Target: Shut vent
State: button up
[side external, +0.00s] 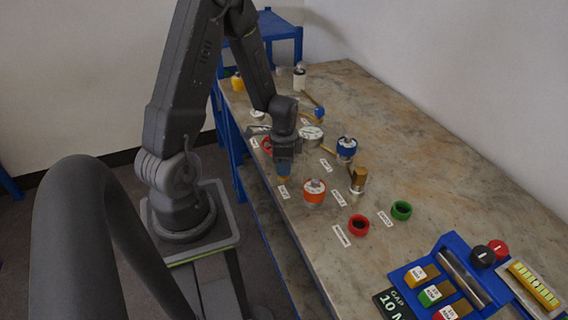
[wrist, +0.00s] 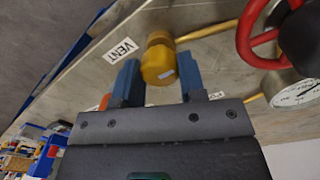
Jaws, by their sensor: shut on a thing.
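The vent fitting is a yellow rounded knob (wrist: 158,62) beside a white VENT label (wrist: 120,50) in the wrist view. A yellow pipe (wrist: 210,30) runs off to its right. My gripper (wrist: 158,82) has its blue fingers on either side of the knob and is shut on it. In the side external view my gripper (side external: 284,168) points down at the bench, and only a sliver of yellow (side external: 284,179) shows under it. Most of the knob is hidden there by the fingers.
A red handwheel (wrist: 262,35) and a dial gauge (wrist: 297,93) stand close to the right. On the bench (side external: 430,180) are an orange-collared vessel (side external: 314,190), a brass fitting (side external: 358,180), a blue-collared vessel (side external: 346,148), red (side external: 358,225) and green (side external: 401,210) rings. A blue rack (side external: 450,241) stands front right.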

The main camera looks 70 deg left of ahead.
jog(key=n, duration=1.3)
jog(key=shift+t, duration=0.3)
jog(key=shift+n, duration=2.2)
jog(key=o, duration=0.9)
jog(key=shift+r, duration=0.15)
jog(key=r, duration=1.3)
jog(key=shift+s+a+r, duration=0.15)
jog(key=shift+s+r, duration=0.15)
jog(key=shift+s, duration=0.05)
